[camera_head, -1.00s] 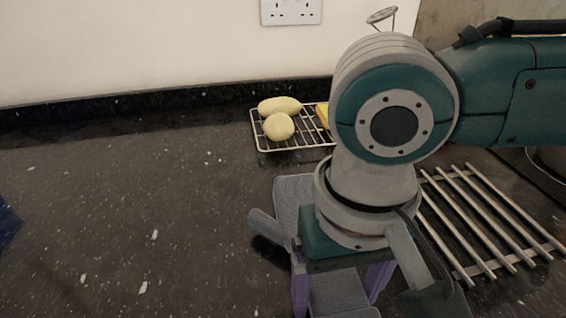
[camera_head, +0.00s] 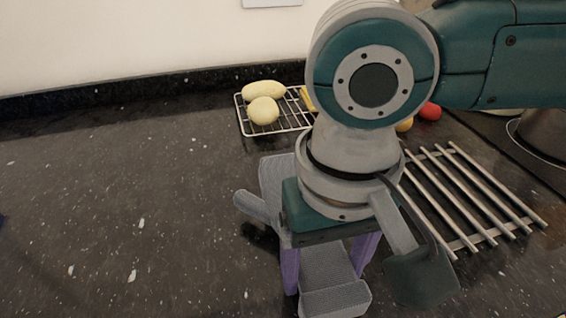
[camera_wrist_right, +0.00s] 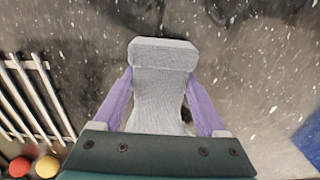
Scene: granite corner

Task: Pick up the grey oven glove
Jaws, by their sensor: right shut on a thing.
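The grey oven glove (camera_head: 333,280) is a ribbed, woven-looking grey mitt on the dark counter, with its thumb pointing left. My right gripper (camera_head: 329,264) points down over its middle, with one purple finger on each side. In the right wrist view the glove (camera_wrist_right: 162,85) runs between the two purple fingers of the gripper (camera_wrist_right: 162,104), which are shut on it. My right wrist hides the middle of the glove in the head view. I cannot tell whether the glove is clear of the counter. My left gripper is not in view.
A wire rack (camera_head: 283,131) with pale potatoes (camera_head: 264,110) stands behind the glove. A metal bar trivet (camera_head: 470,200) lies close on the right. A red round item (camera_head: 430,111) sits behind the trivet. The counter on the left (camera_head: 110,210) is clear.

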